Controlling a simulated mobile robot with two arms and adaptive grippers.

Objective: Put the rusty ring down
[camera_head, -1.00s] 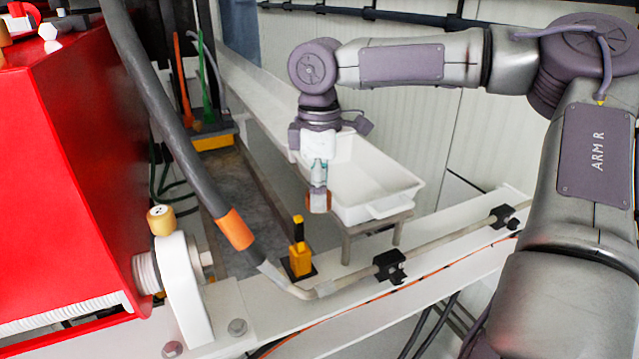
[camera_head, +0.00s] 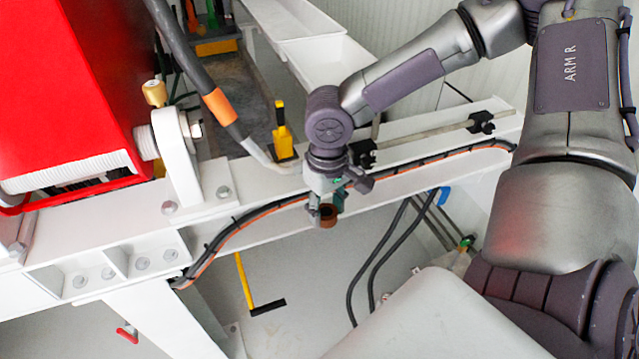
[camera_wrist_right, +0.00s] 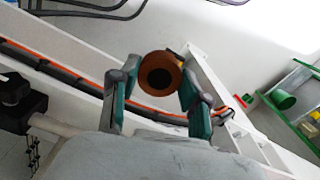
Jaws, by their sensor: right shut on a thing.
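The rusty ring (camera_head: 328,216) is a small brown ring with a dark hole. In the head view it hangs at the tip of my right gripper (camera_head: 328,208), in front of the white beam's lower edge. In the right wrist view the ring (camera_wrist_right: 160,75) sits between the two green-sided fingers of my right gripper (camera_wrist_right: 158,84). These fingers are shut on it, and its hole faces the camera. The ring is held in the air, with no surface visibly touching it. My left gripper is not in view.
A white beam (camera_head: 245,208) with cables and black clamps crosses behind the gripper. A red machine housing (camera_head: 65,80) stands at left. A yellow-handled tool (camera_head: 245,285) is below on the grey floor (camera_head: 300,270). White troughs (camera_head: 320,60) are at the back.

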